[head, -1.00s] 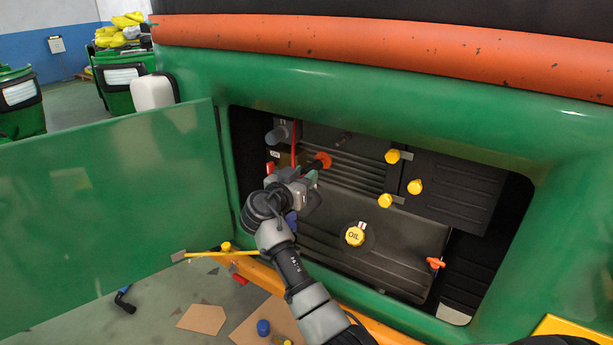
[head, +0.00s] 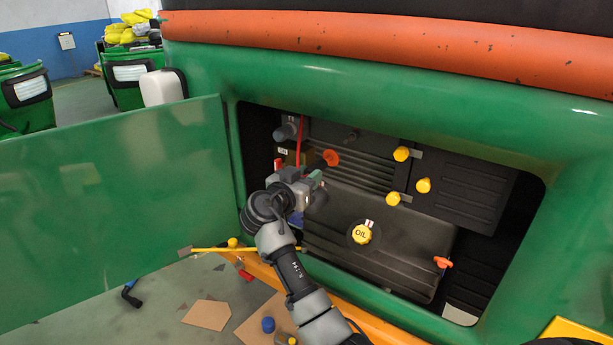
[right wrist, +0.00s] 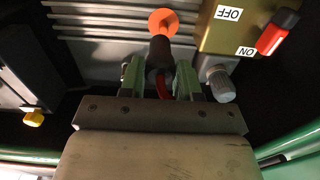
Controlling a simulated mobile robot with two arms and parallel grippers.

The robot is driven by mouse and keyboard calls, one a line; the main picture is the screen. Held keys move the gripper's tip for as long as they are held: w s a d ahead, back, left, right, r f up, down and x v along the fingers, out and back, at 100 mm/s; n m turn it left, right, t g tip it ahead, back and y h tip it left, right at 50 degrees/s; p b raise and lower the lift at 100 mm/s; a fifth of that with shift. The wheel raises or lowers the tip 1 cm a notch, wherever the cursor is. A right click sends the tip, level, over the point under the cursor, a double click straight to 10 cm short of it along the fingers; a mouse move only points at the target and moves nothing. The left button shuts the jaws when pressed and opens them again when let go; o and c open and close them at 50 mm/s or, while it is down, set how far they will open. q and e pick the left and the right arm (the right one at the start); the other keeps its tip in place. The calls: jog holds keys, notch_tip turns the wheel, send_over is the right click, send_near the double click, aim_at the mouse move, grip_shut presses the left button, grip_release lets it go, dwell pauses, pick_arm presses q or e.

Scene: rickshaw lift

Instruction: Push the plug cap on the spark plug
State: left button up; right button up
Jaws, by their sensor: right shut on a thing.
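The plug cap (right wrist: 158,50) is a black boot with an orange disc at its far end and a red wire at the near end. In the head view its orange disc (head: 331,157) shows just beyond the right fingertips. My right gripper (right wrist: 161,82) is shut on the near end of the cap, between its green fingers. In the head view the right gripper (head: 316,180) reaches into the engine bay from below. A small dark stub (head: 351,136), perhaps the spark plug, sticks out above and right of the disc. My left gripper is not in view.
An on/off box (right wrist: 238,28) with a red switch (right wrist: 278,32) stands close to the cap. Yellow knobs (head: 401,153) and the OIL cap (head: 361,234) lie right. The open green door (head: 110,210) and bay frame (head: 235,150) flank the arm.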

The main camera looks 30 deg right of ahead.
jog(key=p, duration=0.5)
send_near(345, 142)
jog(key=shift+s+a, duration=0.1)
jog(key=shift+a, duration=0.3)
dwell(0.5)
jog(key=shift+b+x, duration=1.4)
jog(key=shift+x, duration=1.7)
dwell(0.6)
jog(key=shift+d+f+b, duration=0.1)
jog(key=shift+d+b, duration=0.05)
jog(key=shift+b, duration=0.5)
dwell(0.9)
jog(key=shift+d, duration=0.2)
dwell(0.7)
